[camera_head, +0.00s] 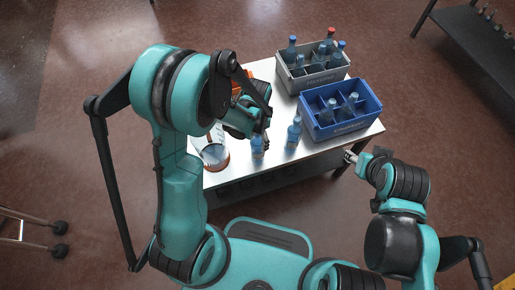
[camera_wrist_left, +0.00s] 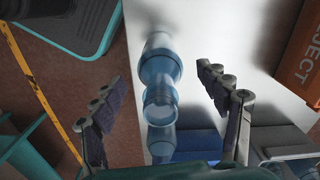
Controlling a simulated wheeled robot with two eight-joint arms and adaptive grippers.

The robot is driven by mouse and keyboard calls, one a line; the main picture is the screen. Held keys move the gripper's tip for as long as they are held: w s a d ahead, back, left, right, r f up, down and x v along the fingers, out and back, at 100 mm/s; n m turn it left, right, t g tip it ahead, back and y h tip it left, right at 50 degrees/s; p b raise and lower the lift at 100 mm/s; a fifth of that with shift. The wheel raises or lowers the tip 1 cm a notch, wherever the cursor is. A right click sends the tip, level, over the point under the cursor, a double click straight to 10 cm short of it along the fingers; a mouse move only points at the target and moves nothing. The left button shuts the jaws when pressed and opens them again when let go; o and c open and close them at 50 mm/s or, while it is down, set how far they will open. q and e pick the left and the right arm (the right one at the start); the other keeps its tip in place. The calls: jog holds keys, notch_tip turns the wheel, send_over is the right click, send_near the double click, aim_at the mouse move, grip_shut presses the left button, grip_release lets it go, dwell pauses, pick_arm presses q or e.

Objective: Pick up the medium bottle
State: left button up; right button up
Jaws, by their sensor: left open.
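Two clear blue bottles stand loose on the table; I cannot tell for sure which is the medium one. One bottle (camera_head: 257,148) is at the front edge, and the other bottle (camera_head: 294,132) is to its right, by the blue crate. My left gripper (camera_head: 264,138) is open just above and beside the front bottle. No grip on either shows. My right gripper (camera_head: 350,157) is off the table's right front edge; its jaws are too small to read.
A blue crate (camera_head: 338,129) and a grey crate (camera_head: 315,85) hold bottles at the table's right and back. A round container (camera_head: 215,156) stands at the left. An orange bin (camera_wrist_left: 305,60) is right of the fingers in the wrist view. A dark shelf (camera_head: 470,50) stands far right.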

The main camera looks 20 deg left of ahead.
aim_at(256, 154)
pick_arm(q)
notch_tip(256, 154, down, 3)
jog(key=shift+w+r+b, duration=0.1)
jog(key=shift+r+b, duration=0.05)
jog(key=shift+b, duration=0.2)
jog(key=shift+r, duration=0.1)
grip_shut()
